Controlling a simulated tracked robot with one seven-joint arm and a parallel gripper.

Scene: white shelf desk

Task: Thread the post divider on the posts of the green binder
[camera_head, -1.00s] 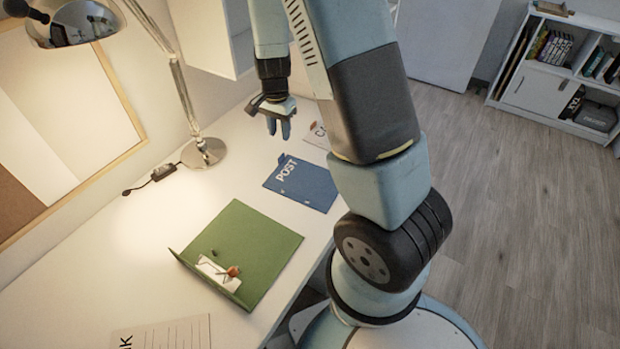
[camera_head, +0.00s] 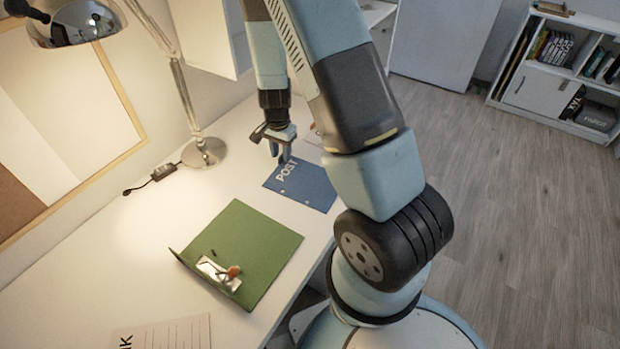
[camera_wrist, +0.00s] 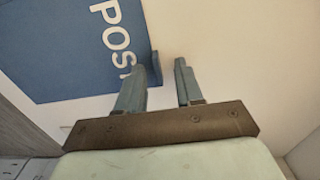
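The blue divider (camera_head: 310,190), marked POST, lies flat on the white desk. It also fills the upper left of the wrist view (camera_wrist: 60,50), where its small raised tab (camera_wrist: 155,67) shows between the fingertips. My gripper (camera_head: 284,158) is just above the divider's far left edge, pointing down. In the wrist view its two fingers (camera_wrist: 161,66) are apart, with nothing clamped between them; I cannot tell their height above the tab. The green binder (camera_head: 255,240) lies open nearer the camera, with a metal plate (camera_head: 213,272) and a small orange-red part (camera_head: 234,271). Its posts are too small to make out.
A lamp (camera_head: 204,152) stands by the wall, its cable running along the desk. A lettered sheet (camera_head: 175,334) lies at the near edge. Another sheet is mostly hidden behind my arm. Bare desk lies left of the binder and between it and the divider.

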